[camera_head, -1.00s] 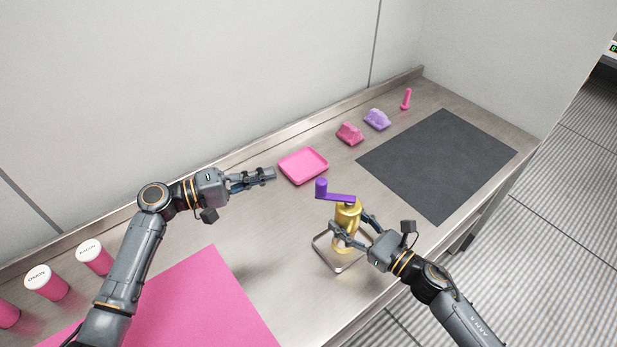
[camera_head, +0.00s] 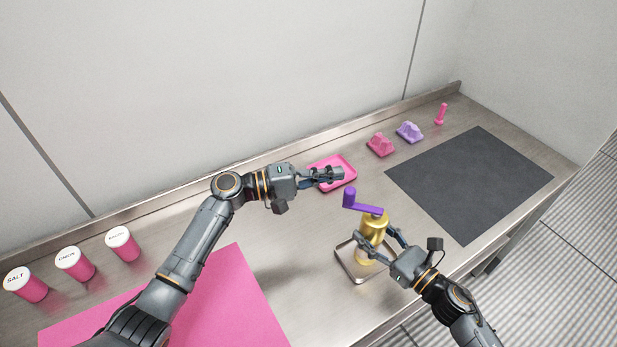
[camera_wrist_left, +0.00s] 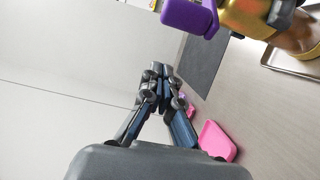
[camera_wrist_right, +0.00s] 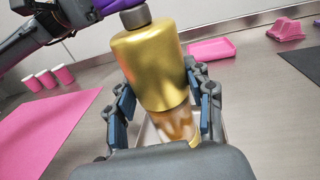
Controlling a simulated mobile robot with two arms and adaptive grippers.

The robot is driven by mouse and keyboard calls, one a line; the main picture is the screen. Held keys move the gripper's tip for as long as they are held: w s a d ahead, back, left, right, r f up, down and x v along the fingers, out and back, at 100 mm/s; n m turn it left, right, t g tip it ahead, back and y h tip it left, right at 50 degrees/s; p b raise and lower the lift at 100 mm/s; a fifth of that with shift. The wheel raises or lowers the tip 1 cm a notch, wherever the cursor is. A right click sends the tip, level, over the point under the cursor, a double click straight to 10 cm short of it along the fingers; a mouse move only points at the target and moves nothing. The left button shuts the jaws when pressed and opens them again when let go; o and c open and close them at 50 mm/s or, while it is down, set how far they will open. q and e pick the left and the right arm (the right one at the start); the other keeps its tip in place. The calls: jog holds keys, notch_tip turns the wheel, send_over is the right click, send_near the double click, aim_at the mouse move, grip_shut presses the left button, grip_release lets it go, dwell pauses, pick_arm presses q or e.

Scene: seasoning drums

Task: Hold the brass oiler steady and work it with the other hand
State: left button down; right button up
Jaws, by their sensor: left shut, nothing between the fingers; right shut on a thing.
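The brass oiler (camera_head: 374,228) stands upright over a shallow metal tray (camera_head: 352,272), with a purple crank (camera_head: 362,209) and its upright knob (camera_head: 349,197) on top. My right gripper (camera_head: 376,246) is shut around the oiler's body; the right wrist view shows the gold body (camera_wrist_right: 150,65) between its fingers. My left gripper (camera_head: 338,175) is shut and empty, up and to the left of the knob in the head view, in front of the pink tray. In the left wrist view the purple knob (camera_wrist_left: 188,17) is at the top, apart from the left fingertips (camera_wrist_left: 160,72).
A pink tray (camera_head: 345,183) lies behind my left gripper. Pink (camera_head: 381,145) and purple (camera_head: 409,132) blocks and a small pink peg (camera_head: 441,114) stand along the back. A dark mat (camera_head: 470,185) lies right; a pink mat (camera_head: 235,300) and several labelled shakers (camera_head: 75,264) are left.

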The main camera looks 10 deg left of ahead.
pick_arm(q)
jog(key=s, duration=0.1)
jog(key=s+d, duration=0.1)
jog(key=s, duration=0.1)
jog(key=shift+s+d, duration=0.25)
